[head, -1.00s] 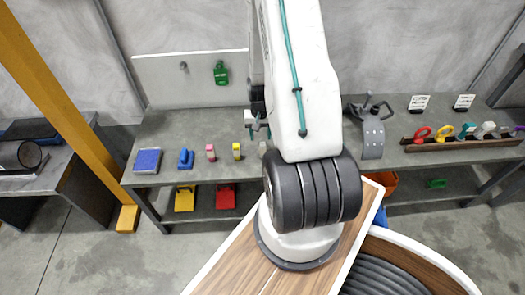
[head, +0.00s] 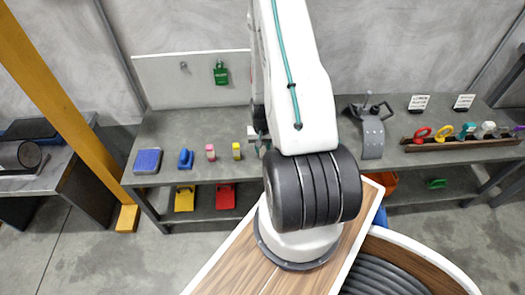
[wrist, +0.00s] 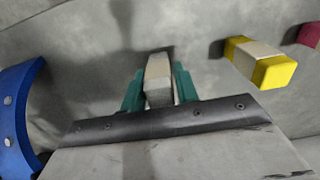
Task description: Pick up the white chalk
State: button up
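The white chalk (wrist: 158,80) is a short pale block with a beige band, standing out from the grey bench top in the wrist view. In the head view it is a small pale piece (head: 264,148), partly hidden by my arm. My gripper (wrist: 159,88) has its two teal fingers on either side of the chalk. The fingers look open, with the chalk between them and very little gap. In the head view my gripper (head: 258,138) is low at the bench, mostly behind my arm.
A grey curved bracket (head: 373,135) stands to the right. A blue curved part (wrist: 18,110) is near my gripper.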

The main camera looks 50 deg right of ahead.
grip_shut()
